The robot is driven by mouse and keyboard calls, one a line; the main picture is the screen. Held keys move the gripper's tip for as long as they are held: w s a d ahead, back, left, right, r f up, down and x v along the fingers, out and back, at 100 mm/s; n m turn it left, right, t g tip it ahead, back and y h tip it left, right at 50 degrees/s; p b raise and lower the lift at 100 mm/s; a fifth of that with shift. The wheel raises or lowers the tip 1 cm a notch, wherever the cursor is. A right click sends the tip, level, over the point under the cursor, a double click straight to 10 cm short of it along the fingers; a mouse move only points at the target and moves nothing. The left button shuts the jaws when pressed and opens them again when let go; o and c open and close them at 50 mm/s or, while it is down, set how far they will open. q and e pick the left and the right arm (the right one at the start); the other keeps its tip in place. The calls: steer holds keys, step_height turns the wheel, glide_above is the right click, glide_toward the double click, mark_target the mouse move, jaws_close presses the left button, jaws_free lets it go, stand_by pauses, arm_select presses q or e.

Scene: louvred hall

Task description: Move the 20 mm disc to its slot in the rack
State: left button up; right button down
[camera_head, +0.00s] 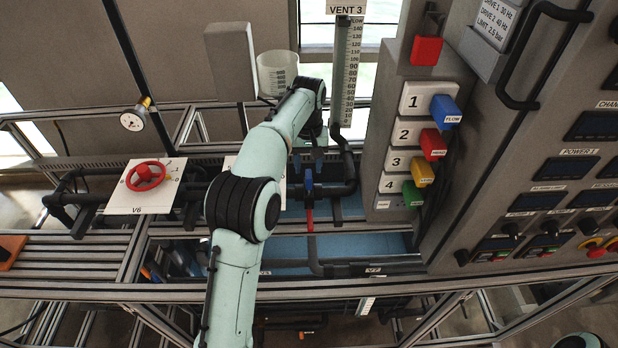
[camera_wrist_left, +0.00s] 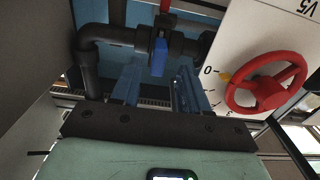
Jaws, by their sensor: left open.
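I cannot make out the 20 mm disc or its rack in either view. My left gripper (camera_head: 308,160) reaches down over the pipework in the middle of the head view, partly hidden by its own wrist. In the left wrist view its two blue fingers (camera_wrist_left: 160,80) stand apart with nothing held between them. A blue valve handle (camera_wrist_left: 158,57) on a black pipe shows beyond and between the fingertips; I cannot tell whether they touch it. My right gripper is out of view.
A red handwheel (camera_head: 145,176) on a white plate stands left. Numbered sockets with coloured plugs (camera_head: 433,145) and a control cabinet (camera_head: 550,130) stand right. A clear graduated cup (camera_head: 277,74) is behind my wrist. A red handle (camera_head: 310,218) is below the gripper.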

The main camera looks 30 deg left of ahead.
mark_target(309, 173)
arm_select(q)
steer(key=f, duration=0.4)
steer(key=shift+w+b, duration=0.2)
steer(key=shift+b, duration=0.1)
steer(key=shift+s+f, duration=0.2)
steer(key=shift+f, duration=0.6)
steer(key=shift+w+f, duration=0.15)
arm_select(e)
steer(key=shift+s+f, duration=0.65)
arm_select(q)
steer(key=shift+w, duration=0.1)
steer(key=shift+c, duration=0.9)
jaws_close()
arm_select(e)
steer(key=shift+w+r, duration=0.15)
